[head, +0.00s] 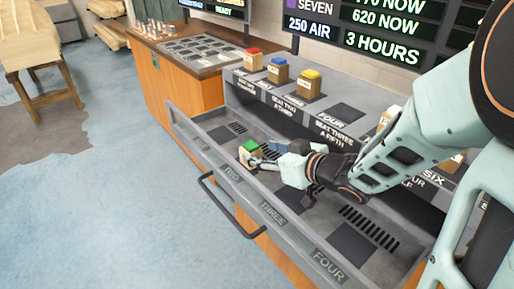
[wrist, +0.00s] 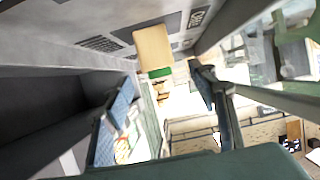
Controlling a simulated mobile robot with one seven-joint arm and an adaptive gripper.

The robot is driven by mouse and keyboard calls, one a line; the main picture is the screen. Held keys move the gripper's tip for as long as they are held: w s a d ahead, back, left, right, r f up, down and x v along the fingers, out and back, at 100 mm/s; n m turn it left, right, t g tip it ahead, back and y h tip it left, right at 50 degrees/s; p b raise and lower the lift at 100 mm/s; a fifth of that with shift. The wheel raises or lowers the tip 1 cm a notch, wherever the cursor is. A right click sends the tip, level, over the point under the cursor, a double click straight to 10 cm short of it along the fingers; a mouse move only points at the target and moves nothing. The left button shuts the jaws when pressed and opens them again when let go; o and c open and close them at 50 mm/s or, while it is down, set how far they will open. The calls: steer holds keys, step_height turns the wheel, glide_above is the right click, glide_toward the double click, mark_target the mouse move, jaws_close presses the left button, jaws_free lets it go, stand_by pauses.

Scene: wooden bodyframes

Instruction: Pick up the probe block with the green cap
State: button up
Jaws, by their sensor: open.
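The probe block with the green cap (head: 247,154) stands in the open drawer (head: 298,226), in the far-left section. It is a small wooden block with a green top. I cannot tell whether either finger touches the block.
Blocks with red (head: 253,60), blue (head: 278,70) and yellow (head: 308,83) caps stand on the labelled counter (head: 352,122) behind the drawer. The drawer's front wall and black handle (head: 230,205) face the clear blue floor. A wooden cabinet (head: 185,78) adjoins at the left.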

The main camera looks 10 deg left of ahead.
mark_target(255, 151)
steer(key=shift+b+x, duration=0.9)
steer(key=shift+x, duration=2.25)
steer(key=shift+d+f, duration=0.1)
steer(key=shift+f, duration=0.05)
steer(key=shift+c, duration=0.7)
steer(key=c, duration=1.2)
